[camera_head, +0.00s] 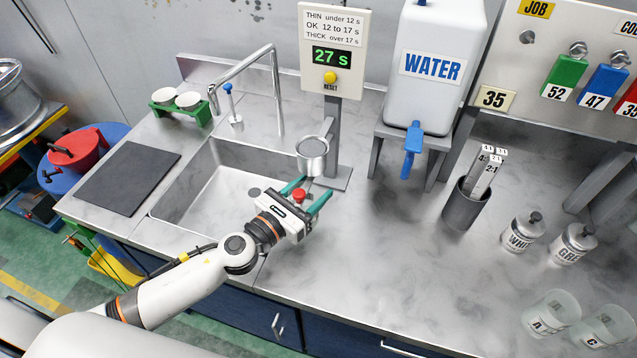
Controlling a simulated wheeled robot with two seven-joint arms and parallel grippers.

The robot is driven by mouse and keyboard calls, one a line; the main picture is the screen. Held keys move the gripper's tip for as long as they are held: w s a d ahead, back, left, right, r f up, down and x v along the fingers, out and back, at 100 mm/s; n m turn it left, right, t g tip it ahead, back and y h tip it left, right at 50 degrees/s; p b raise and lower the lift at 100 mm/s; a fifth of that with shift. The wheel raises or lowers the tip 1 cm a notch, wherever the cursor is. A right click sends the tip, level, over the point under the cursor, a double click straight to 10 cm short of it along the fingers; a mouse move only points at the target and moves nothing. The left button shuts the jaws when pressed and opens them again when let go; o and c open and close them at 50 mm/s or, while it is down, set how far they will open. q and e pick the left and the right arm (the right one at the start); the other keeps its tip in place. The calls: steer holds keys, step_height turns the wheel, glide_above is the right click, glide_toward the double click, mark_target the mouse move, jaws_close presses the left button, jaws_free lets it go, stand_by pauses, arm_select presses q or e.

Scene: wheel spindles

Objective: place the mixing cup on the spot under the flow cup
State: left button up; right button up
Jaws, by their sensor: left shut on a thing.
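My left gripper (311,190) has its two teal fingers on either side of a small red thing (298,195). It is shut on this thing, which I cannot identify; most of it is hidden. The fingers are just below and in front of the metal flow cup (312,158) in the picture. The flow cup is held on a grey stand (334,135) with a flat base plate (338,181). The spot under the flow cup is hard to make out. Two translucent cups, marked A (548,314) and C (603,328), stand at the lower right. My right gripper is not in view.
The sink (192,188) lies left of the stand, with a tap (277,85) behind it. The timer (332,57) reads 27 s. A WATER tank (432,65), a dark holder (466,207) and labelled tins (522,232) stand to the right. The front-middle counter is clear.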

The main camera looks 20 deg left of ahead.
mark_target(313, 194)
arm_select(q)
steer(key=x, duration=0.3)
steer(key=shift+f+b, duration=0.3)
steer(key=shift+f, duration=0.55)
steer(key=shift+s+r, duration=0.1)
steer(key=shift+a, duration=0.1)
steer(key=o, duration=1)
